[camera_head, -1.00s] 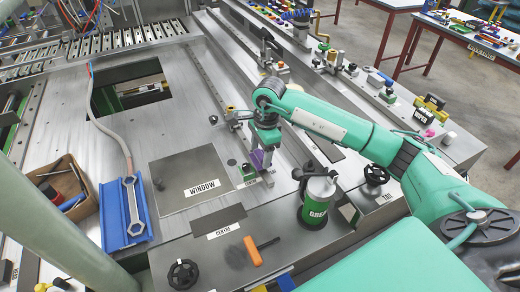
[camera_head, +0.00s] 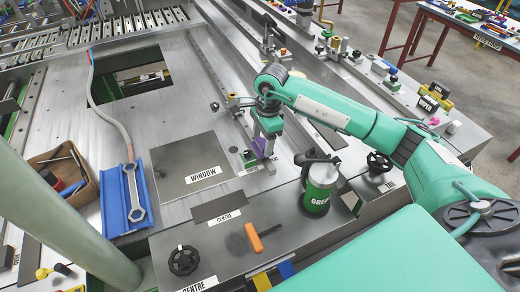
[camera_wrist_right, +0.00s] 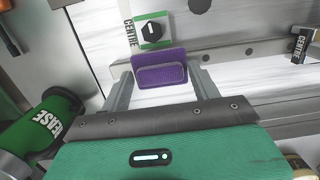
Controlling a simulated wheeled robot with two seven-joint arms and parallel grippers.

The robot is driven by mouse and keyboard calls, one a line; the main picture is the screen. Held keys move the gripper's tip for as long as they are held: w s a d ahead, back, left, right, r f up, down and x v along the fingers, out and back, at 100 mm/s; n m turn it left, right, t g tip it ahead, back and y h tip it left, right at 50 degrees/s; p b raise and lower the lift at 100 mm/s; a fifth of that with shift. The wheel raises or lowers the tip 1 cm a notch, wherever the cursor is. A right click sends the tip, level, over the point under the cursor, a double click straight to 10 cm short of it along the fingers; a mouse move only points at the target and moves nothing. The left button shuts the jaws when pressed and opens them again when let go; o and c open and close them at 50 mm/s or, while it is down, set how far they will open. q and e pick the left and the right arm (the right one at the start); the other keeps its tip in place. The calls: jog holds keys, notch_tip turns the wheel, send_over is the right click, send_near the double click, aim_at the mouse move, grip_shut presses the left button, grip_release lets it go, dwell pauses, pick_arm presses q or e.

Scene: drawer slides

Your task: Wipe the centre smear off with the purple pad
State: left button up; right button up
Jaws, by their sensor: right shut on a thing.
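My right gripper (camera_head: 266,146) is shut on the purple pad (camera_head: 262,147), beside a small green-marked block at the right of the WINDOW plate. I cannot tell whether the pad touches the surface. My left gripper is out of view.
A green GREASE can (camera_head: 318,192) stands right of the orange tool. A blue tray (camera_head: 112,214) holds a spanner at the left. The WINDOW plate (camera_head: 185,158) is clear.

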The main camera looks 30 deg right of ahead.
jog(key=shift+f+b, duration=0.4)
jog(key=shift+f, duration=0.1)
jog(key=shift+w+d+r+b, duration=0.1)
jog(key=shift+w+b, duration=0.5)
jog(key=shift+w, duration=0.8)
jog(key=shift+s, duration=0.1)
jog(key=shift+s, duration=1.35)
jog(key=shift+w, duration=0.15)
